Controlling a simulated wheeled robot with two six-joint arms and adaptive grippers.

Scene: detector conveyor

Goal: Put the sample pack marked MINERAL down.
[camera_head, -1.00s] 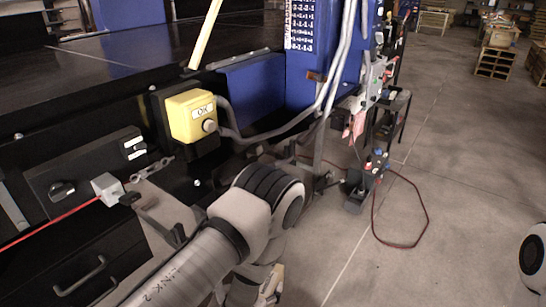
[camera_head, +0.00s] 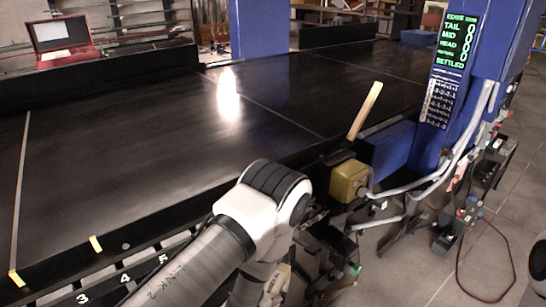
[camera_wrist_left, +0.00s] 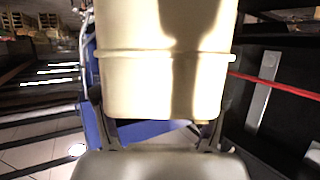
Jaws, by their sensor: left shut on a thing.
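A cream-coloured pack (camera_wrist_left: 165,75) fills the upper middle of the left wrist view, with a raised band across it. No MINERAL marking can be read on the side that shows. My left gripper (camera_wrist_left: 156,118) is shut on this pack, one finger at each side. In the head view my left arm reaches in from the bottom, and its wrist hides most of the gripper and the pack near the bottom edge. My right gripper is not in view; only a piece of my right arm shows at the right edge.
A wide black conveyor bed (camera_head: 130,140) runs across the head view, its visible top clear. Numbered slots (camera_head: 125,278) line its front edge. A yellow button box (camera_head: 349,181), a blue post with a lit display (camera_head: 458,38) and grey cables stand to the right. A red case (camera_head: 62,38) is far left.

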